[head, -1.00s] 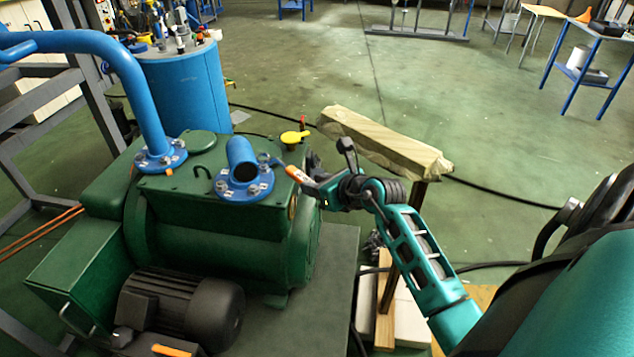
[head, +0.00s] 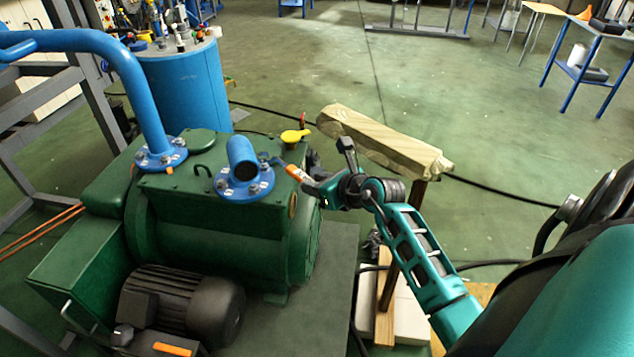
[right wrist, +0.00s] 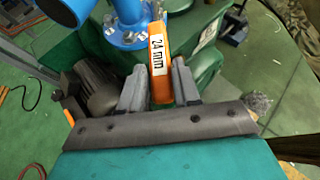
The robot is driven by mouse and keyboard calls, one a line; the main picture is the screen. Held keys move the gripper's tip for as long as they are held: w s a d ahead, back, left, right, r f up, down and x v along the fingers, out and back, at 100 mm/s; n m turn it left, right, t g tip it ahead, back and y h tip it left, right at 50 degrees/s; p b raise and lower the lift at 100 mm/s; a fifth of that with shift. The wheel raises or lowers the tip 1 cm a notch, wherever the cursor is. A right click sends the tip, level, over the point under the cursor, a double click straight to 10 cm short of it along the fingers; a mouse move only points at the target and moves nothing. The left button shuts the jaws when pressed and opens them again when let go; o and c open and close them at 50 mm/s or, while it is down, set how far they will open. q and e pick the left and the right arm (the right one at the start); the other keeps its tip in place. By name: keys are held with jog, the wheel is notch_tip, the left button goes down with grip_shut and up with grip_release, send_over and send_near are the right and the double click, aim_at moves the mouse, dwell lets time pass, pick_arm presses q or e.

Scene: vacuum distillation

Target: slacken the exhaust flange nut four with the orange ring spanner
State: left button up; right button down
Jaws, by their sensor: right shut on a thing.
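The orange ring spanner (head: 299,174), with a white "24 mm" label, is held in my right gripper (head: 318,187). In the right wrist view the spanner (right wrist: 161,62) stands between the two grey fingers of the gripper (right wrist: 160,88), which are shut on it. The spanner's far end reaches the right edge of a blue flange (head: 243,192) with a short open pipe stub (head: 242,158). Several bolts with nuts ring the flange. I cannot tell which is nut four, or whether the ring is seated on a nut. My left gripper is not in view.
The flange sits on a green pump (head: 200,232). A second blue flange (head: 160,155) carries a tall bent pipe to the left. A yellow-handled part (head: 294,136) stands just behind the spanner. A wrapped beam (head: 385,142) lies beyond my right gripper.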

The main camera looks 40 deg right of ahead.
jog(key=shift+f+b, duration=0.9)
jog(key=shift+f, duration=0.7)
dwell(0.4)
jog(key=shift+w+d+f+b, duration=0.1)
jog(key=shift+d+f+b, duration=0.05)
jog(key=shift+d+b, duration=0.35)
jog(key=d+n+y+b, duration=0.1)
jog(key=d+y+b, duration=0.1)
jog(key=b, duration=0.1)
jog(key=shift+w+d+n, duration=0.1)
jog(key=shift+w+n, duration=0.05)
jog(key=shift+n, duration=0.25)
